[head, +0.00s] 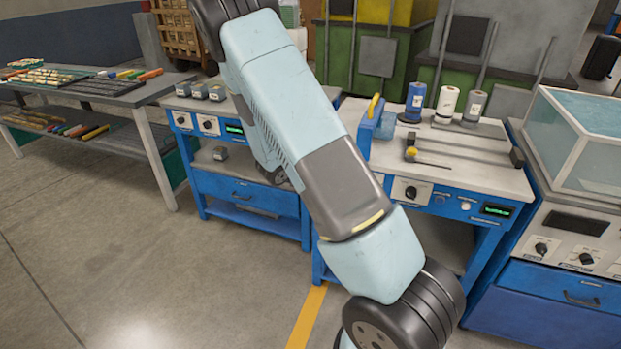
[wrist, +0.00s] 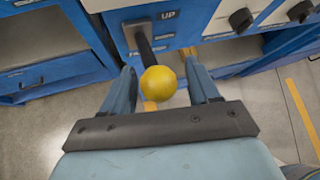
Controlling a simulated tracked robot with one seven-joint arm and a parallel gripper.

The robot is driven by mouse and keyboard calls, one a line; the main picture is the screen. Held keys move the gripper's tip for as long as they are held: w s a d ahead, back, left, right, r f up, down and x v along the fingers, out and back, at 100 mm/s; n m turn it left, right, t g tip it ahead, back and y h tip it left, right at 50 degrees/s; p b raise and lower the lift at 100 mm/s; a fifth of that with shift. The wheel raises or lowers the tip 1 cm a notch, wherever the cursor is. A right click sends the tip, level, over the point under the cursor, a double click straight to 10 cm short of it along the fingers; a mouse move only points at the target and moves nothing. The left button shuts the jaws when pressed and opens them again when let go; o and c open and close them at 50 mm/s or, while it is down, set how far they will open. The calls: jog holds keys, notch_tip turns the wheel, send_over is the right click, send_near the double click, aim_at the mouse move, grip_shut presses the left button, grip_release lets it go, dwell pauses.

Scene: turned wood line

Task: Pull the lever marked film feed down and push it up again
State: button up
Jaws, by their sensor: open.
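The lever in the wrist view has a black stem (wrist: 145,42) and a yellow ball knob (wrist: 158,83). My gripper (wrist: 160,70) is open, with one blue finger on each side of the knob. Gaps show between the knob and both fingers, so I see no contact. In the head view my arm hides the gripper, and I cannot make out this lever there.
Black dials (wrist: 241,20) sit on the panel right of the lever. A blue drawer (wrist: 40,80) stands at the left. In the head view, a bench (head: 470,172) holds blue and white rolls; a glass-topped tank (head: 580,130) stands right. Floor at the front left is clear.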

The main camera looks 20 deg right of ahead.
jog(key=v, duration=1.3)
jog(key=s+d+r+m+g+y, duration=0.1)
jog(key=s+d+r+m+y, duration=0.1)
jog(key=s+r+m, duration=0.6)
jog(key=s+d+r+m+g+y, duration=0.1)
jog(key=s+d+r+m+y, duration=0.15)
jog(key=s+r+m, duration=0.55)
jog(key=s+a+r+m+t+y, duration=0.1)
jog(key=s+a+r+m+y, duration=0.1)
jog(key=s+r+m, duration=0.3)
jog(key=s+a+r+m+t+y, duration=0.1)
jog(key=s+a+r+m+y, duration=0.2)
jog(key=s, duration=0.6)
jog(key=shift+s+a+r+m+t, duration=0.2)
jog(key=shift+s+r+m+t, duration=0.1)
jog(key=shift+r+m, duration=1.35)
jog(key=shift+r+n, duration=0.25)
